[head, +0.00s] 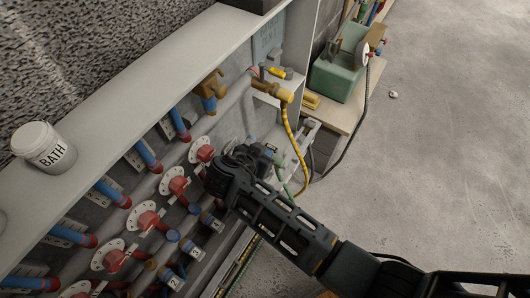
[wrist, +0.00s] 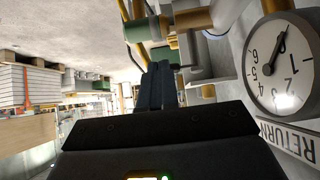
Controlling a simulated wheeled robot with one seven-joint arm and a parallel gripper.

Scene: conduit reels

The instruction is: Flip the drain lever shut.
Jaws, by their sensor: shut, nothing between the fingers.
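In the head view, a brass valve (head: 283,93) with a yellow hose hanging from it sits at the right end of the pipework. A small yellow handle (head: 276,72) shows just above it; I cannot tell for sure that this is the drain lever. My gripper (head: 274,156) is below and apart from this valve, partly hidden behind my own wrist. In the wrist view, the dark fingers of my gripper (wrist: 160,80) are shut and empty. Their tips are close to a brass fitting (wrist: 188,20) and a green-and-brass part (wrist: 146,30); contact cannot be told.
A round gauge (wrist: 284,65) and a RETURN label (wrist: 287,140) are close on the right in the wrist view. Red valves (head: 148,219) and blue pipes line the panel. A white BATH tub (head: 44,147) stands on the ledge. The floor (head: 450,120) at right is mostly open.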

